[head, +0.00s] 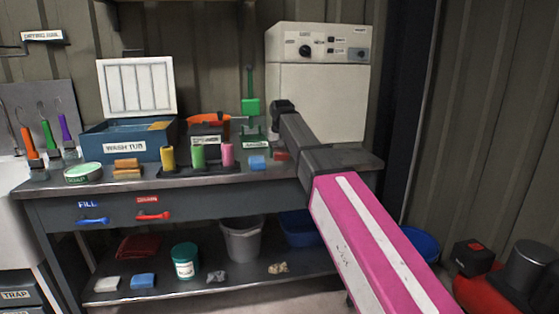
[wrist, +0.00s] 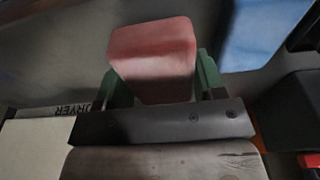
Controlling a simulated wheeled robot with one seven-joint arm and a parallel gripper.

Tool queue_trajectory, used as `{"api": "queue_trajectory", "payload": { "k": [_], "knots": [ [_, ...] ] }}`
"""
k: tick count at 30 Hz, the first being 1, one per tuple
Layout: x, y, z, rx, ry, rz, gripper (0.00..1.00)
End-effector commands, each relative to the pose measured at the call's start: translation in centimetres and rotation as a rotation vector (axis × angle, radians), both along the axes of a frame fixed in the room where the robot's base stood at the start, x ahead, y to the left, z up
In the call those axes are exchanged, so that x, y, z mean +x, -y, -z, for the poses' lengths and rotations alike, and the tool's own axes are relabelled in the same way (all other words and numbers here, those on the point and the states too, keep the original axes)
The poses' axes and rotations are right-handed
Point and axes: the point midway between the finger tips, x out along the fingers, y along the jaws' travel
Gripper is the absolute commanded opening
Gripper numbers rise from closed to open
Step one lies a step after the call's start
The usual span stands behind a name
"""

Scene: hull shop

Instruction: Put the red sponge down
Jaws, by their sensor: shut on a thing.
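The red sponge (wrist: 153,52) is a reddish block held between the two green fingers of my gripper (wrist: 155,76) in the wrist view. The fingers press on its left and right sides. In the head view the red sponge (head: 281,155) shows as a small red patch at the right part of the bench top (head: 225,177), just left of my arm. My gripper's fingers are mostly hidden there. I cannot tell whether the sponge touches the bench.
A blue sponge (head: 257,162) lies just left of the red one. A green stand (head: 251,108) is behind it, and a white cabinet (head: 318,100) stands at the back right. Yellow, green and pink cylinders (head: 198,157) and a wash tub (head: 128,140) fill the bench further left.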

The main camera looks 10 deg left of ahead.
Motion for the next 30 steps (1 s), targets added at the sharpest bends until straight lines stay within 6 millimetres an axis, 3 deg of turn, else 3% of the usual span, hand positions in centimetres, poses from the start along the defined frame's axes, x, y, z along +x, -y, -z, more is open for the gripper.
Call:
{"api": "queue_trajectory", "payload": {
  "k": [6,23,24,25,30],
  "knots": [
    [-0.1,0.0,2.8,0.000,-0.001,0.000,0.41],
    [-0.1,0.0,3.7,0.000,-0.001,0.000,0.41],
    [-0.1,0.0,3.8,0.000,-0.001,0.000,0.73],
    [-0.1,0.0,3.8,0.000,-0.001,0.000,0.82],
    [-0.1,0.0,3.8,-0.001,-0.003,0.000,0.82]
  ]
}}
